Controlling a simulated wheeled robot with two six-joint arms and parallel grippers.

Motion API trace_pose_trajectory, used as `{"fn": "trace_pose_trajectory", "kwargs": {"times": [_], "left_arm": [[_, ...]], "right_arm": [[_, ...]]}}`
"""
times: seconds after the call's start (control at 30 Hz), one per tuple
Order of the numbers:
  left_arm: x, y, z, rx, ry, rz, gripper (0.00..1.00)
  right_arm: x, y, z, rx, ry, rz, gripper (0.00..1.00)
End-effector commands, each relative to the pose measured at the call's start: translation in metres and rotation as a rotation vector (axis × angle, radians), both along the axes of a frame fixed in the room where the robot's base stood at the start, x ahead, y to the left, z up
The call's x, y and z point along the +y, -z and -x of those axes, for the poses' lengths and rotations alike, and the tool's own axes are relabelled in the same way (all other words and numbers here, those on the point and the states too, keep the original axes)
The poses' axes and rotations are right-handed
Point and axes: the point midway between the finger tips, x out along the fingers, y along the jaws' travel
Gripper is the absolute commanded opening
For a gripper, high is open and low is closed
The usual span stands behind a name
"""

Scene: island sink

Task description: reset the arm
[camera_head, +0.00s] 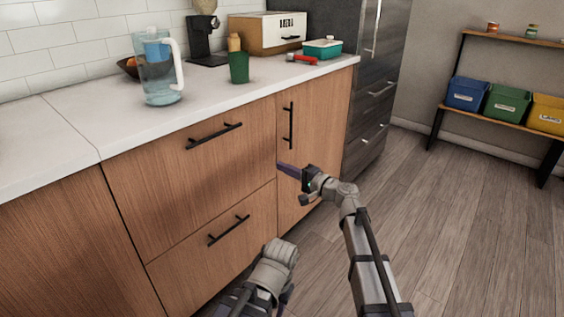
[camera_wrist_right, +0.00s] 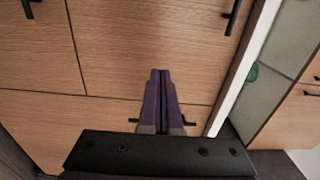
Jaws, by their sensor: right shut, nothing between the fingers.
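My right gripper (camera_head: 284,168) is stretched out in front of the wooden cabinet fronts, below the counter's edge. In the right wrist view my right gripper (camera_wrist_right: 160,75) shows its two purple fingers pressed together, with nothing between them. Behind the fingers are wooden fronts with black handles. I cannot tell whether the fingertips touch the cabinet. Another part of my arms (camera_head: 275,265) shows at the bottom of the head view, but no left gripper fingers can be made out.
The white counter (camera_head: 215,103) holds a glass pitcher (camera_head: 158,75), a green cup (camera_head: 239,67), a bread box (camera_head: 262,36) and a teal container (camera_head: 322,48). Black handles (camera_head: 215,136) stick out from the cabinet. A shelf with blue (camera_head: 467,94), green and yellow bins stands right. Floor between is clear.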

Motion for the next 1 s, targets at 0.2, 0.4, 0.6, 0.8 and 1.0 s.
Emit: {"fn": "trace_pose_trajectory", "kwargs": {"times": [0.2, 0.4, 0.6, 0.8, 1.0], "left_arm": [[0.000, 0.000, 0.000, 0.000, 0.000, 0.000, 0.43], [0.000, 0.000, 0.000, 0.000, 0.000, 0.000, 0.43], [0.000, 0.000, 0.000, 0.000, 0.000, 0.000, 0.43], [0.000, 0.000, 0.000, 0.000, 0.000, 0.000, 0.43], [0.000, 0.000, 0.000, 0.000, 0.000, 0.000, 0.43]], "right_arm": [[-0.004, 0.040, 0.044, -0.004, -0.079, 0.224, 0.00], [-0.040, 0.123, 0.123, 0.054, -0.226, 0.663, 0.00], [-0.107, 0.185, 0.194, 0.182, -0.341, 1.057, 0.00], [-0.168, 0.211, 0.244, 0.311, -0.401, 1.320, 0.00], [-0.222, 0.219, 0.287, 0.442, -0.433, 1.525, 0.00]]}}
